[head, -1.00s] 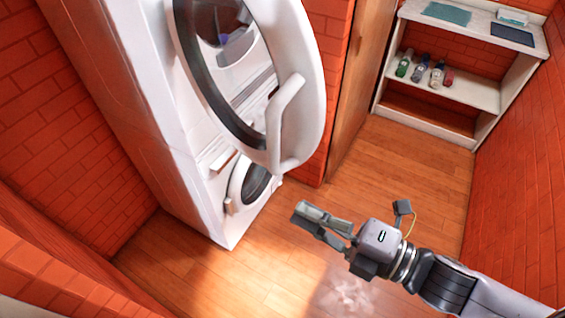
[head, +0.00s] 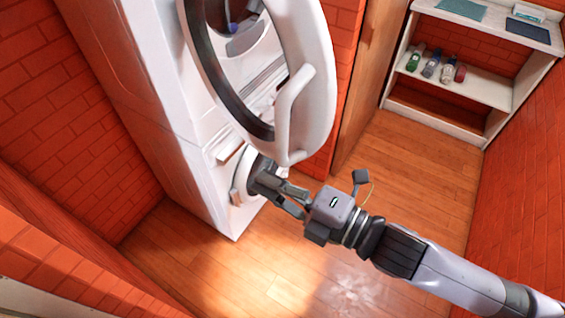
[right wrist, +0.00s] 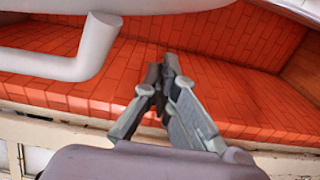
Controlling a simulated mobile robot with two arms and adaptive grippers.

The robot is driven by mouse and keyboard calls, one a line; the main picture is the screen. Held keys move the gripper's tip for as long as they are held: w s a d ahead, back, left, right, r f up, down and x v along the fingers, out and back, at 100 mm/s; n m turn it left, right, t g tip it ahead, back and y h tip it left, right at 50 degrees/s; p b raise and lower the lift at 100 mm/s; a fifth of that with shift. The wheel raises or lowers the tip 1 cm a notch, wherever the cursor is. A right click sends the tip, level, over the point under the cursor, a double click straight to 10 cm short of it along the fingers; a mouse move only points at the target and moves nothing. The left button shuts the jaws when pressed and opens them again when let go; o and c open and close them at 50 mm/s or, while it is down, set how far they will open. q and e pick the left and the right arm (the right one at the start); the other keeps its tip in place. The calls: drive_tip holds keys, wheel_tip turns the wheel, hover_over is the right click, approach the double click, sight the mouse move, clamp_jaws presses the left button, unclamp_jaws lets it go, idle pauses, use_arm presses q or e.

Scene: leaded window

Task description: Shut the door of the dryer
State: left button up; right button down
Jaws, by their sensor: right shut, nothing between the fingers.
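The dryer (head: 125,75) is the upper of two stacked white machines at the left. Its round white door (head: 316,75) stands wide open, swung out to the right of the drum opening. The door carries a white bar handle (head: 287,110), also visible at the left in the right wrist view (right wrist: 92,50). My right gripper (head: 262,182) is shut and empty. In the head view its fingertips show below the door handle, in front of the lower machine's round door. In the right wrist view the fingertips (right wrist: 164,68) are right of the handle, apart from it. My left gripper is not in view.
The lower machine's round door (head: 240,185) is partly hidden by my gripper. A white shelf (head: 480,85) with several bottles stands at the back right. Orange brick walls (head: 60,110) close in both sides. The wooden floor (head: 410,170) is clear in the middle.

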drive_tip(key=w+d+p, duration=0.2)
drive_tip(key=w, duration=0.1)
drive_tip(key=shift+d, duration=0.1)
idle(0.5)
